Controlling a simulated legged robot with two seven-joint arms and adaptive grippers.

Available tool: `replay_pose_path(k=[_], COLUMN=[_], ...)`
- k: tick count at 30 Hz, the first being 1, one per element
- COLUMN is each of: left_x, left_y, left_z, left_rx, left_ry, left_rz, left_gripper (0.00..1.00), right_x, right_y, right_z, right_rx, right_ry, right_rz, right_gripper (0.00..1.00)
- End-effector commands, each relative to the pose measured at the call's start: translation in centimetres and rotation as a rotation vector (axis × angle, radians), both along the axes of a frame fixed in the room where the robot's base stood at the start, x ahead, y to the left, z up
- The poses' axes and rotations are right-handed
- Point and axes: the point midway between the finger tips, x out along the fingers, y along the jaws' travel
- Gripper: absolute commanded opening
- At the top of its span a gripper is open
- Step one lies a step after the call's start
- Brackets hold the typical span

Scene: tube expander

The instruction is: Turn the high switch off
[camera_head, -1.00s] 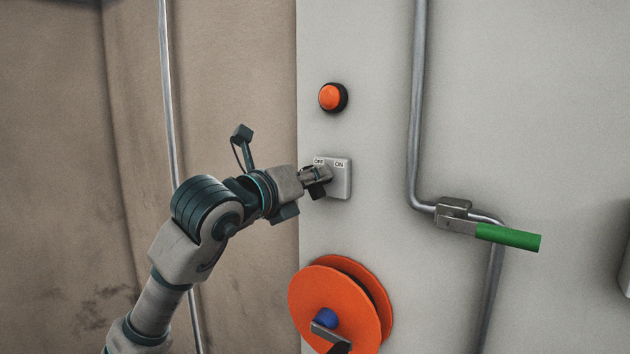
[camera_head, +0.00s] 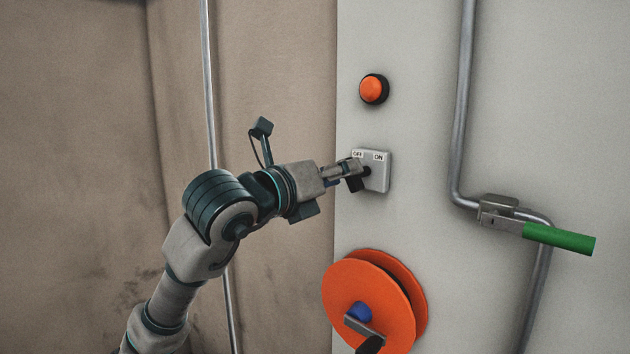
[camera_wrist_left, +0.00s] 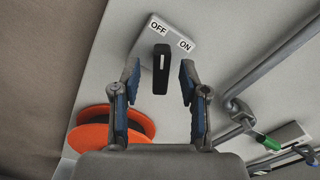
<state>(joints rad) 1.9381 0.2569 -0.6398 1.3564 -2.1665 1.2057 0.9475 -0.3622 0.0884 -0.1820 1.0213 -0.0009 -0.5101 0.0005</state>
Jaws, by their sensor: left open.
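The high switch is a pale plate (camera_head: 380,180) on the grey panel, labelled OFF at left and ON at right. Its black lever (camera_wrist_left: 161,70) stands out from the plate in the left wrist view; which label it points to I cannot tell. My left gripper (camera_head: 358,172) is at the switch's left side and hides part of it in the head view. In the left wrist view the left gripper (camera_wrist_left: 160,84) is open, with one finger on each side of the lever and visible gaps to it. My right gripper is not in view.
An orange round button (camera_head: 373,89) sits above the switch. An orange wheel (camera_head: 367,300) with a crank is below it. A metal pipe (camera_head: 463,100) with a green-handled valve (camera_head: 558,239) runs to the right. A thin pipe (camera_head: 210,80) runs down the brown wall at left.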

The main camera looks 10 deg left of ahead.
Motion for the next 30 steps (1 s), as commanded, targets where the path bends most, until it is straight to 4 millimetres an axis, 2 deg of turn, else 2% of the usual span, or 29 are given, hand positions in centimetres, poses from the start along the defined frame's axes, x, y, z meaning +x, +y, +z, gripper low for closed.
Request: replay_pose_path(k=[3, 9, 17, 23, 26, 29, 30], left_x=[-2.3, -5.2, -6.3, -6.4, -6.1, -5.4, -5.3], left_y=[1.8, 3.9, 4.8, 4.8, 4.1, 1.8, 0.5], left_z=[0.1, 0.0, -0.1, -0.1, -0.7, -3.4, -4.9], left_rx=[-0.001, -0.002, -0.001, -0.002, -0.004, -0.028, -0.055], left_ry=[-0.003, -0.001, 0.002, 0.001, 0.004, 0.014, 0.018], left_rz=[0.002, 0.001, 0.0, 0.0, -0.03, -0.157, -0.236], left_gripper=[0.44, 0.44, 0.44, 0.44, 0.44, 0.44, 0.44], right_x=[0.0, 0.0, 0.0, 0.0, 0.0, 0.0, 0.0], right_y=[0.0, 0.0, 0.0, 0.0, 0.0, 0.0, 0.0], right_z=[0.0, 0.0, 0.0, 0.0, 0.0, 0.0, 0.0], right_rx=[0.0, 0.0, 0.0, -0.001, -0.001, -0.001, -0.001], right_ry=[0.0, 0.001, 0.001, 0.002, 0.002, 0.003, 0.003], right_rz=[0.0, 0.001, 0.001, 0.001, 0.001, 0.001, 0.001], right_gripper=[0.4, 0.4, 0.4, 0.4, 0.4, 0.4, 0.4])
